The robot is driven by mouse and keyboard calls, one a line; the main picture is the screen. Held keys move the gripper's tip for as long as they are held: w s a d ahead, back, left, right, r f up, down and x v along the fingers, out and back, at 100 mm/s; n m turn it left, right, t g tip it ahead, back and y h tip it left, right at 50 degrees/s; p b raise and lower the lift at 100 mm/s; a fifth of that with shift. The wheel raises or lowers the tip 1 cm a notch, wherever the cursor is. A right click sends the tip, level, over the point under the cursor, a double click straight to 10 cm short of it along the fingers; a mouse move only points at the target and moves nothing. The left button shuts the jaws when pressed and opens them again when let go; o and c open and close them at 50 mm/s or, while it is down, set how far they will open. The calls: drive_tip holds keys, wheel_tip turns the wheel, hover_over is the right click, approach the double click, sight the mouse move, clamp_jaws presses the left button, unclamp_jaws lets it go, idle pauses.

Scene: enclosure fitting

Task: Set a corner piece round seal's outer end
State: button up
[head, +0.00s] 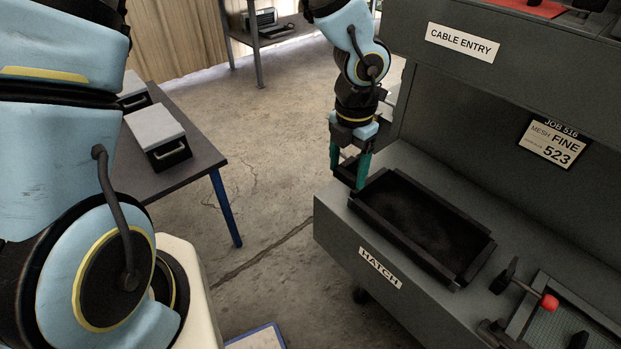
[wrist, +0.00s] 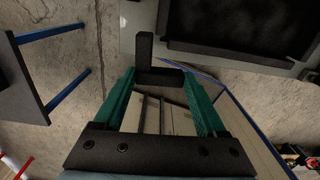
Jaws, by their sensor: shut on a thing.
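My gripper (head: 350,178) hangs over the left end of the hatch ledge, its teal fingers pointing down. In the wrist view my gripper (wrist: 160,75) is shut on a black L-shaped corner piece (wrist: 145,52), with one leg standing up in the picture and the other running right between the fingertips.
The grey cabinet (head: 335,222) carries a HATCH label (head: 380,267). A red-tipped lever (head: 549,301) and a mesh tray (head: 560,312) lie to the right. A cabinet wall with a CABLE ENTRY label (head: 462,42) rises behind. A table (head: 200,150) with grey-lidded boxes stands left, across open floor.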

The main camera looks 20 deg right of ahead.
hover_over(341, 209)
drive_tip(key=shift+m, duration=0.3)
wheel_tip(341, 209, down, 5)
drive_tip(key=shift+f, duration=2.5)
drive_tip(key=shift+f+b, duration=0.2)
drive_tip(key=shift+b, duration=0.1)
drive_tip(key=o, duration=1.4)
drive_tip(key=shift+r, duration=0.1)
wheel_tip(341, 209, up, 12)
drive_tip(key=shift+r+p, duration=0.15)
drive_tip(key=shift+p, duration=0.4)
